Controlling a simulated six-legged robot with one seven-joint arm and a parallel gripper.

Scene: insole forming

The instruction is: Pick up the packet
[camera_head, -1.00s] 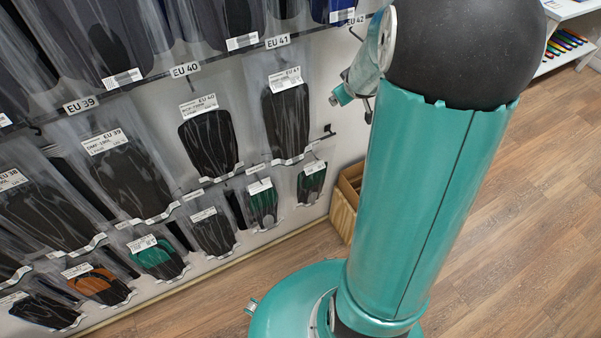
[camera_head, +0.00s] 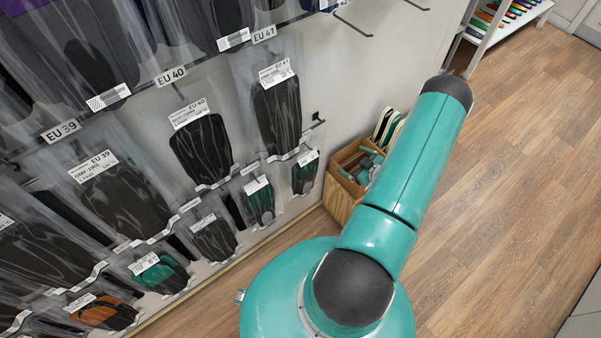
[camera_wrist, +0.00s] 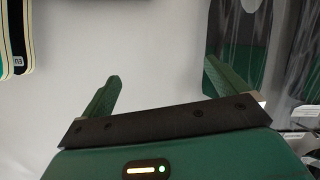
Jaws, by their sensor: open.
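Several clear packets with dark insoles hang in rows on the wall in the head view; I cannot tell which one the task means. Large ones include the EU 39 packet (camera_head: 118,190), the EU 40 packet (camera_head: 203,148) and the EU 41 packet (camera_head: 277,112). Smaller packets below include a green one (camera_head: 258,203) and an orange one (camera_head: 105,312). My gripper (camera_wrist: 164,88) is open in the wrist view, with nothing between its two green fingers. A clear packet with a dark green lower part (camera_wrist: 240,55) is behind and right of the right finger. The head view does not show my gripper.
A wooden crate (camera_head: 343,200) with items in it stands on the floor against the wall. Empty hooks stick out at the top. A white shelf (camera_head: 490,32) is at the back right. The wooden floor (camera_head: 505,190) is clear at right. Striped insoles (camera_wrist: 15,45) show at left in the wrist view.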

